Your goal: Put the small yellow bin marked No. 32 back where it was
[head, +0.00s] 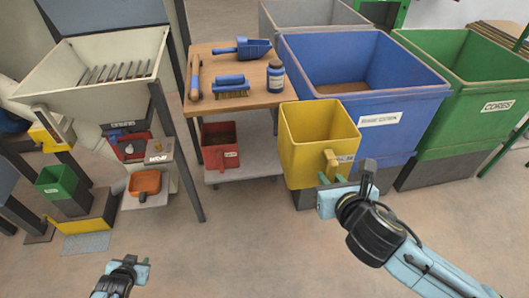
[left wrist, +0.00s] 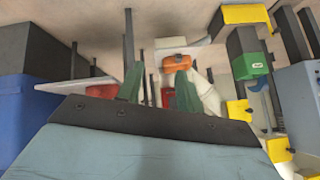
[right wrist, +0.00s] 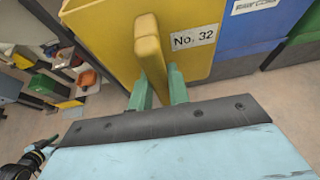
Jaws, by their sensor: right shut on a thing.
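The yellow bin marked No. 32 (head: 308,137) is upright and looks empty, in front of the large blue bin. Its No. 32 label (right wrist: 193,39) shows in the right wrist view beside its handle (right wrist: 151,55). My right gripper (head: 346,183) is shut on that handle, one green finger on each side of it. I cannot tell whether the bin's base touches anything. My left gripper (head: 122,277) is low at the front left, far from the bin. In the left wrist view its green fingers (left wrist: 158,90) stand apart with nothing between them.
A blue bin (head: 405,110) and a green bin (head: 466,125) stand behind and right. A wooden-topped table (head: 215,70) holds a scoop, brush and bottle; a red bin (head: 220,145) sits on its lower shelf. A cream hopper (head: 90,60) stands left. The floor in front is clear.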

